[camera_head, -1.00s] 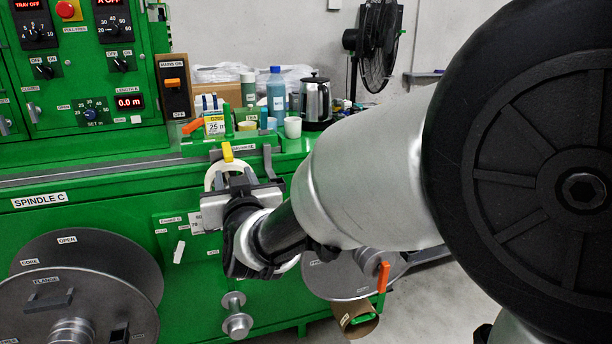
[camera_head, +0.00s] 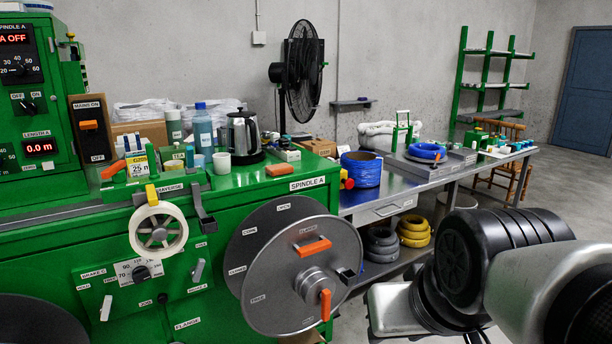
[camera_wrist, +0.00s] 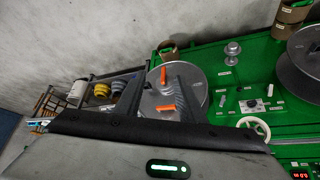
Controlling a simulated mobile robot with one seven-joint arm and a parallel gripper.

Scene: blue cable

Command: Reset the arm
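My arm is at the lower right of the head view, with its black joint and silver link in front of the floor. My gripper is outside the head view. In the wrist view, my gripper (camera_wrist: 170,92) shows as two grey fingers beyond a dark bar. The fingers stand apart, with the spindle A reel (camera_wrist: 203,90) and its orange handles behind them. I see nothing held between them. The same reel (camera_head: 262,285) is on the green machine's front in the head view.
The green machine (camera_head: 60,255) with a white handwheel (camera_head: 158,231) fills the left. A metal bench (camera_head: 385,190) carries a blue cable spool (camera_head: 361,170) and a blue coil (camera_head: 427,152). Yellow coils (camera_head: 414,231) lie on its lower shelf. Bare floor (camera_head: 560,205) is at the right.

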